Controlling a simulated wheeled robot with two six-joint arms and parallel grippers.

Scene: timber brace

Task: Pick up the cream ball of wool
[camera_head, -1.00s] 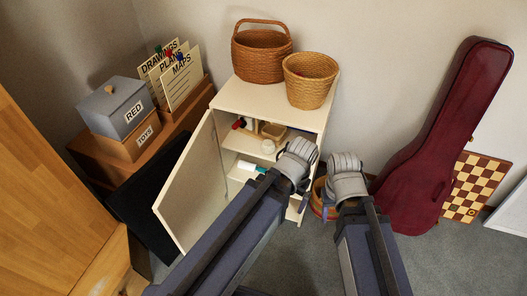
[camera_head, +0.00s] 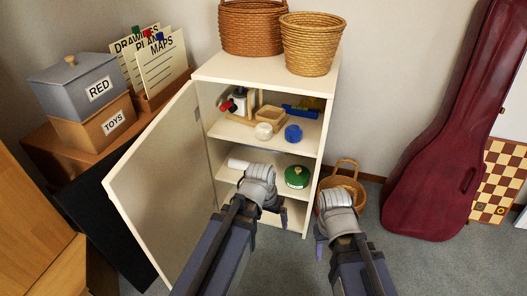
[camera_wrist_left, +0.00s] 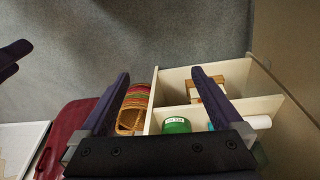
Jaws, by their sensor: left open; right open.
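A small cream round thing (camera_head: 263,131), which looks like the ball of wool, sits on the upper shelf of the open cabinet (camera_head: 262,72), beside a blue round thing (camera_head: 293,133). I cannot make out its strands. My left gripper (camera_head: 267,213) is open and empty, lower than that shelf and in front of the lower part of the cabinet. In the left wrist view its two fingers (camera_wrist_left: 161,74) are spread apart, with no ball seen between them. My right gripper (camera_head: 319,240) is open, to the right of the cabinet, in front of a wicker basket; its fingers are partly hidden.
A green tin (camera_head: 297,176) and a white roll (camera_head: 238,164) are on the lower shelf. The open cabinet door (camera_head: 160,185) stands to the left. The wicker basket (camera_head: 345,178) is on the floor. A red guitar case (camera_head: 435,150) leans at right. Two baskets are on top.

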